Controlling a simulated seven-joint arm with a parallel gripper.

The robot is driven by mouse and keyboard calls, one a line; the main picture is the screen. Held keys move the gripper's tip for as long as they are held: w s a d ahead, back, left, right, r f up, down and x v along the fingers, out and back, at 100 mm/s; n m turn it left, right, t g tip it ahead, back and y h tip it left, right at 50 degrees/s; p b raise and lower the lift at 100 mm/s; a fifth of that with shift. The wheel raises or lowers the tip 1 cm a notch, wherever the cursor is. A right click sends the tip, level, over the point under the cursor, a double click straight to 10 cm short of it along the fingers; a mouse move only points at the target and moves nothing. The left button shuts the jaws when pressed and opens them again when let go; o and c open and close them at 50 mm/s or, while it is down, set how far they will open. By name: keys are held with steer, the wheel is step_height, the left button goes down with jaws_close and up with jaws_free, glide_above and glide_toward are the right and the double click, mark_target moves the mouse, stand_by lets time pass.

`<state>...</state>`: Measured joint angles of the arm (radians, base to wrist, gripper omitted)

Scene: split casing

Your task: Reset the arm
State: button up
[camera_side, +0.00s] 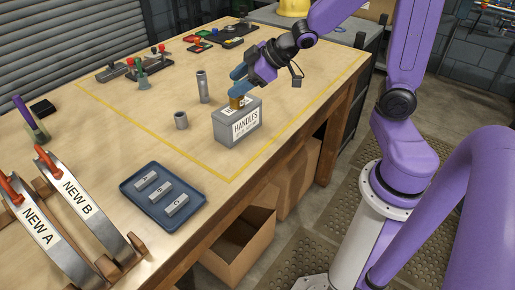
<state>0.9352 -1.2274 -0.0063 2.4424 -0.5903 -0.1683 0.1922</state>
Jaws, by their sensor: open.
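My purple arm reaches in from the right over the wooden bench. My gripper (238,80), with blue fingers, is open and points down just above the grey box labelled HANDLES (237,124). A small orange-brown piece (236,102) shows at the top of the box, right under the fingertips. I cannot tell whether the fingers touch it.
Two grey cylinders, one tall (203,87) and one short (181,121), stand left of the box. A blue tray (192,210) holds lettered blocks. Curved NEW A (38,233) and NEW B (78,200) parts stand front left. Cardboard boxes (240,246) sit below the bench edge.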

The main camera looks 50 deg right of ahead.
steer(key=s+a+f+n+g+h, duration=0.1)
steer(key=s+g, duration=0.3)
steer(key=s, duration=0.9)
steer(key=s+a+f+n+g+h, duration=0.1)
steer(key=s+a+n+g+h, duration=0.1)
steer(key=s, duration=1.1)
steer(key=a+n+g, duration=0.1)
steer(key=g, duration=0.1)
steer(key=shift+g+h, duration=0.3)
steer(key=shift+g, duration=0.1)
